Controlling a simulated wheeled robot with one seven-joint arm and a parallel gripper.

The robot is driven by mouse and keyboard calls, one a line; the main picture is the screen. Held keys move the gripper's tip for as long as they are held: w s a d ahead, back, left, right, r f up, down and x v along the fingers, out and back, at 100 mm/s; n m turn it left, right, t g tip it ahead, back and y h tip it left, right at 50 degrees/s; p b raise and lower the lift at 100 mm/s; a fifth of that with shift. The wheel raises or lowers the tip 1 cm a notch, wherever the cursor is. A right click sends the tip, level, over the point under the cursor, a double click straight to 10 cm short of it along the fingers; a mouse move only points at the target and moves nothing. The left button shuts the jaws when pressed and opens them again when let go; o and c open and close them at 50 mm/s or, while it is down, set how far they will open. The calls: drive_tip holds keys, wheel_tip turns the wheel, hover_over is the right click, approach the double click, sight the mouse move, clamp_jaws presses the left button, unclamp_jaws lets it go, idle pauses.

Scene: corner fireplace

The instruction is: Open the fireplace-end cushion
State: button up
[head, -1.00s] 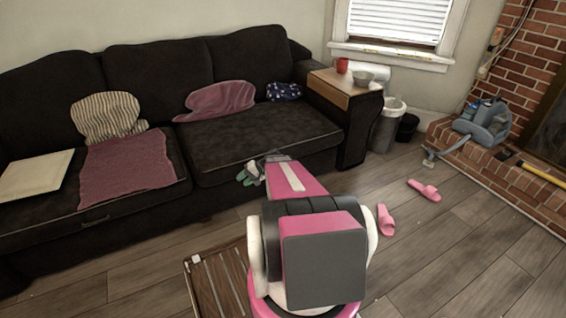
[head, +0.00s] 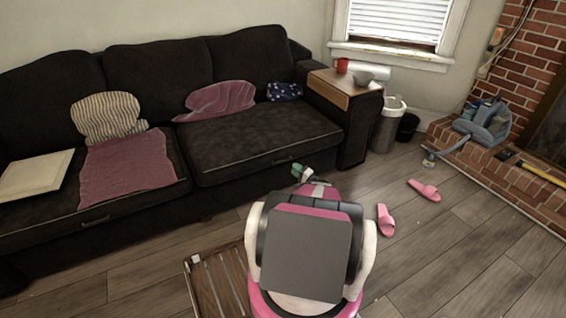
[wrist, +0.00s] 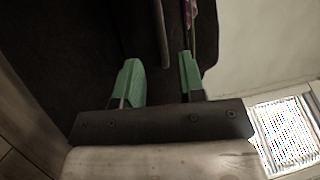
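The fireplace-end cushion (head: 262,138) is the dark right-hand seat of the black sofa. It lies flat and level with the seat beside it. A small handle (head: 282,160) shows on its front face. My gripper (head: 304,173), with green fingertips, is in front of the sofa, low and just right of the handle. In the wrist view my gripper (wrist: 159,78) is open and empty, its fingers apart and facing the dark sofa front. The cushion's pale piped edge (wrist: 162,35) lies beyond the fingers. I cannot tell whether a finger touches the sofa.
A pink pillow (head: 218,100) and a blue patterned pillow (head: 284,91) sit at the back of this cushion. The wooden armrest tray (head: 335,88) holds a red mug (head: 342,65) and a bowl (head: 364,76). Pink slippers (head: 385,220) and a slatted wooden piece (head: 218,285) lie on the floor.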

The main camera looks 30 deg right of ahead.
drive_tip(key=x, duration=0.9)
clamp_jaws()
